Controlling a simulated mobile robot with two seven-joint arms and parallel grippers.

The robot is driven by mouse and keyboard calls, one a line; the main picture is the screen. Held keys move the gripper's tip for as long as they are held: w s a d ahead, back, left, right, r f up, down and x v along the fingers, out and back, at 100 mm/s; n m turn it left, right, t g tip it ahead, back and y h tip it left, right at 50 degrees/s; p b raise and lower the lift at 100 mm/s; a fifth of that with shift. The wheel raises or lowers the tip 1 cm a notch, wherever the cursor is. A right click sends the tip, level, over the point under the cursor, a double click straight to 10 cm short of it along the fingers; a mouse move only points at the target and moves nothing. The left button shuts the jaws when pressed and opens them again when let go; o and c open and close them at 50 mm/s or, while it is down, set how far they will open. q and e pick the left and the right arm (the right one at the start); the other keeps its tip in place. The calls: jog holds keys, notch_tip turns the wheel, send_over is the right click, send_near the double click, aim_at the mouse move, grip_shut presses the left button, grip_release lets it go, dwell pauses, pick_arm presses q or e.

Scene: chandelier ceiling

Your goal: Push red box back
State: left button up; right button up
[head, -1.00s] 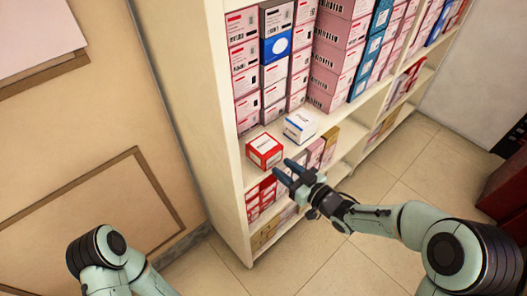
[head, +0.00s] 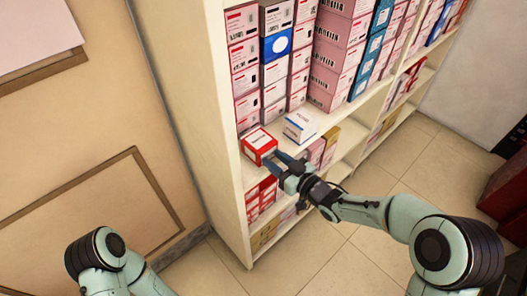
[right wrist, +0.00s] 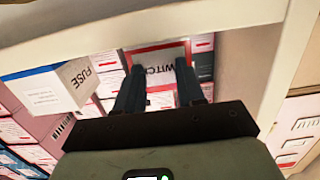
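The red box (head: 258,146), with a white top, sits on the shelf board (head: 281,177) near its left end. In the right wrist view, its white, red-edged label face (right wrist: 158,61) shows between my fingertips, with partly hidden lettering. My right gripper (head: 274,160) is at the front of the red box, fingers apart, with the tips at or very near its face; exact contact is hard to tell. It holds nothing. My left arm shows at the lower left, but its gripper is out of view.
A white and blue box (head: 300,126) stands just right of the red box. Stacked pink and white boxes (head: 245,80) fill the shelf behind. The shelf's side panel (head: 208,100) is close on the left. More red boxes (head: 268,190) sit on the shelf below.

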jog(key=shift+b+x, duration=0.3)
jog(key=shift+x, duration=0.9)
jog(key=shift+s+d+r+p, duration=0.2)
jog(key=shift+r+p, duration=0.15)
jog(key=shift+r, duration=0.15)
jog(key=shift+s+d+r+p, duration=0.2)
jog(key=shift+r+p, duration=0.1)
jog(key=shift+r, duration=0.25)
jog(key=shift+s+d+r+p, duration=0.15)
jog(key=shift+s+r+p, duration=0.15)
jog(key=shift+r, duration=0.2)
jog(key=f+v, duration=0.1)
jog(key=v, duration=1.3)
jog(key=shift+s+d+f+p, duration=0.2)
jog(key=shift+s+d+p, duration=0.1)
jog(key=shift+s+p, duration=0.15)
jog(key=shift+w, duration=0.1)
